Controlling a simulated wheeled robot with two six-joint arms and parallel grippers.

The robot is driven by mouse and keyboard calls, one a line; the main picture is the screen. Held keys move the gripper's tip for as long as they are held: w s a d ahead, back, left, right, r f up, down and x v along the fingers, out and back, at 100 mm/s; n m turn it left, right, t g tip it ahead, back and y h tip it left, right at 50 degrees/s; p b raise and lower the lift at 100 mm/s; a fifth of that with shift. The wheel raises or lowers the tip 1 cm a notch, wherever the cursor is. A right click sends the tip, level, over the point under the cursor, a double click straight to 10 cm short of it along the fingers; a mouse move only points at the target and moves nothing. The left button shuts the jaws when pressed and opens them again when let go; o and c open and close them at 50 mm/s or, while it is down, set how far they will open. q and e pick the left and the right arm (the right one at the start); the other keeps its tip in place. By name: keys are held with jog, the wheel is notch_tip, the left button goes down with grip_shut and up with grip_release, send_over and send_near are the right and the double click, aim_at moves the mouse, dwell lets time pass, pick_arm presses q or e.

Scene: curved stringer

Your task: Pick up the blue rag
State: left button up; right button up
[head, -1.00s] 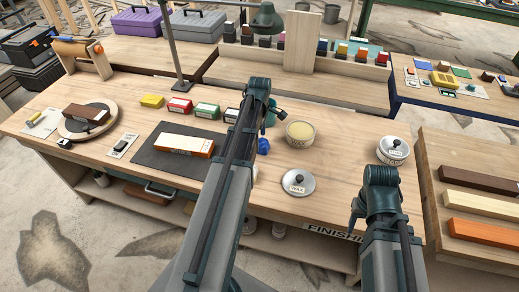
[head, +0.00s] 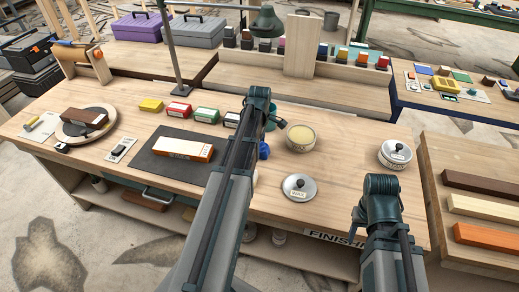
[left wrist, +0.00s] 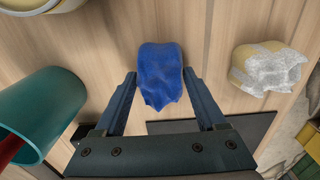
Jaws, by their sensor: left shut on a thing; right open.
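The blue rag (left wrist: 160,75) is bunched up between the two fingers of my left gripper (left wrist: 158,80) in the left wrist view. The fingers press in on it from both sides. In the head view the blue rag (head: 264,149) shows only as a small patch beside my left arm, which hides most of the left gripper. Whether the rag still touches the bench cannot be told. My right gripper (head: 357,222) is open and empty over the bench's front right part, apart from the rag.
On the wooden bench (head: 340,160), a tin of yellowish wax (head: 300,138), a loose lid (head: 299,187) and a lidded tin (head: 395,154) stand to the right. A teal cup (left wrist: 45,110) and a whitish crumpled cloth (left wrist: 270,68) flank the rag. A dark mat (head: 150,165) lies left.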

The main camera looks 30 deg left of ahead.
pick_arm(q)
notch_tip(320, 180, up, 10)
jog(key=p, duration=1)
pick_arm(e)
notch_tip(320, 180, up, 10)
